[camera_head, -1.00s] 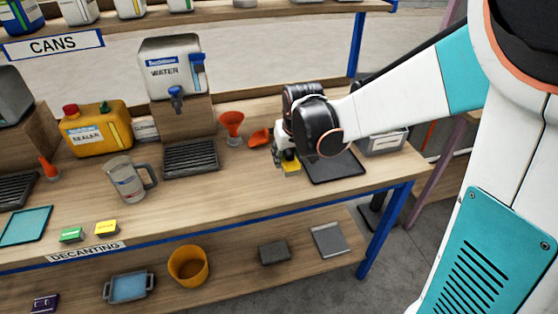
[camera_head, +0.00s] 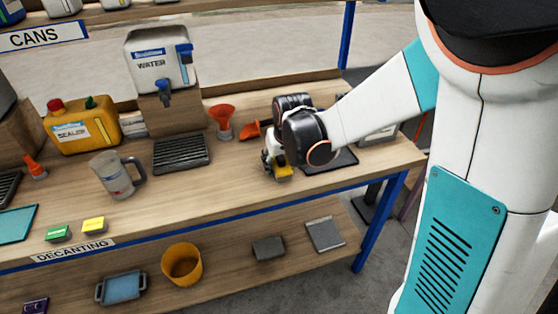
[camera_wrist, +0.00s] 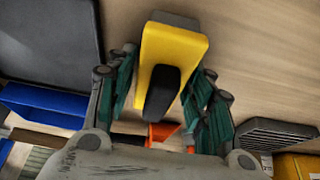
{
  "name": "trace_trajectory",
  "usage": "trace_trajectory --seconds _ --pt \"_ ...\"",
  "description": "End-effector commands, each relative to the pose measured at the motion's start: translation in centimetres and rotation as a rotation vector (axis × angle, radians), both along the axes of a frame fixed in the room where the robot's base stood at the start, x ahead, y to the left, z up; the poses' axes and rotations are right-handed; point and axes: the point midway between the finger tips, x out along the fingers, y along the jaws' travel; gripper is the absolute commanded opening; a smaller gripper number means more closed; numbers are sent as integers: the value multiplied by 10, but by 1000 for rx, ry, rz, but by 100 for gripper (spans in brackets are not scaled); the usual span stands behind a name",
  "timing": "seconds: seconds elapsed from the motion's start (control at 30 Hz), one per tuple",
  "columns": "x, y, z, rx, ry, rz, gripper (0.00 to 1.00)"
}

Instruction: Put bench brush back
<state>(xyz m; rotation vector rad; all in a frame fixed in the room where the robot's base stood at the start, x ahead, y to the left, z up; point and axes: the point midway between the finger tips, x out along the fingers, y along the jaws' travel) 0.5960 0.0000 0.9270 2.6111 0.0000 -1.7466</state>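The bench brush (camera_wrist: 178,50) appears in the wrist view as a yellow block with a black grip and a grey underside. In the head view it is a small yellow patch (camera_head: 284,172) under my gripper (camera_head: 276,166), near the front of the bench, left of the dark mat (camera_head: 332,160).
An orange scoop (camera_head: 250,130) and an orange funnel (camera_head: 222,118) stand behind my gripper. A drip grille (camera_head: 181,152), a measuring jug (camera_head: 115,176) and a water container (camera_head: 158,60) are to the left. Bench top between jug and gripper is clear.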

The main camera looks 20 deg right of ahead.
Motion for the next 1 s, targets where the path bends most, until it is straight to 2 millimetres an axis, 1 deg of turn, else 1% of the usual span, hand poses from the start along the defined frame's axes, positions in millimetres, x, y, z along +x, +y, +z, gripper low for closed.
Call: trace_trajectory --seconds 0.33,0.47,0.57,0.8,0.9,1.0 --pt "0 0 1 0 0 0 56" --pt "-2 0 10 0 0 0 56" --pt "-9 0 26 0 0 0 56" --pt "-28 0 74 0 0 0 56" --pt "-35 0 90 0 0 0 56" --pt "-41 0 102 0 0 0 56"
